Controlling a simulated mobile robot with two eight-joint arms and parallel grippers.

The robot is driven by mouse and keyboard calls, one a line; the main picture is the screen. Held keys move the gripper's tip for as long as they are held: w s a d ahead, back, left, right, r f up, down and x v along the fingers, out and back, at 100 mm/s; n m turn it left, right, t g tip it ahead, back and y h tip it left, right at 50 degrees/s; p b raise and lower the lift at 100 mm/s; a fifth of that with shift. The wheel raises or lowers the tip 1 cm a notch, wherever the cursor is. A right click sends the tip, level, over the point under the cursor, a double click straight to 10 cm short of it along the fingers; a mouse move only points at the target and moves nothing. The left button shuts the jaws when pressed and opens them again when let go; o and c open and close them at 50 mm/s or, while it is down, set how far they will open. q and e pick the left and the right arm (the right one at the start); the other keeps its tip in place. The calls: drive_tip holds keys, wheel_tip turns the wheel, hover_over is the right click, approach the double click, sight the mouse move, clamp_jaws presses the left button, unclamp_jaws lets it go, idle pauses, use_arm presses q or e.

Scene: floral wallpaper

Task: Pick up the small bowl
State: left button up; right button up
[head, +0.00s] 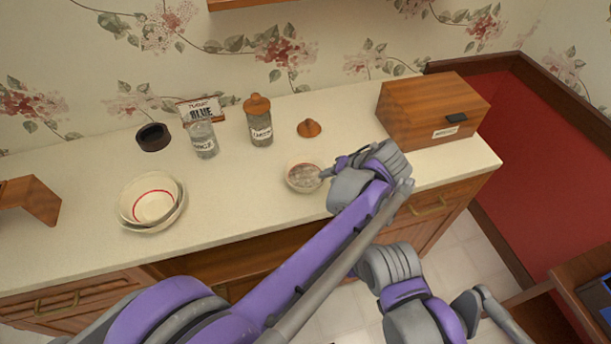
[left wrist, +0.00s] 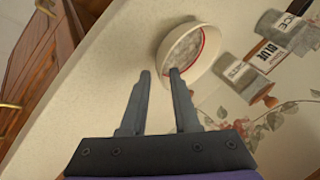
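A small cream bowl (head: 303,187) sits near the front of the counter, with a greyish inside. In the left wrist view the small bowl (left wrist: 206,60) shows a red ring inside its rim. My left gripper (head: 328,173) is at the bowl's right side in the head view. In the left wrist view my left gripper (left wrist: 160,74) is open, with nothing between its fingers. One fingertip overlaps the bowl's near rim; I cannot tell if it touches. My right arm is low at the right in the head view; its finger state is unclear.
On the counter (head: 240,205) stand nested bowls (head: 151,204), a dark round dish (head: 153,137), a glass jar (head: 203,140), a wood-lidded jar (head: 260,122), a loose lid (head: 309,128) and a wooden box (head: 425,108). Counter left of the small bowl is clear.

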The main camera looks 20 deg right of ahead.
sight(306, 177)
use_arm(q)
drive_tip(key=x, duration=0.4)
drive_tip(key=shift+w+f, duration=0.1)
drive_tip(key=shift+w, duration=0.1)
drive_tip(key=shift+s, duration=0.1)
clamp_jaws()
idle(1.1)
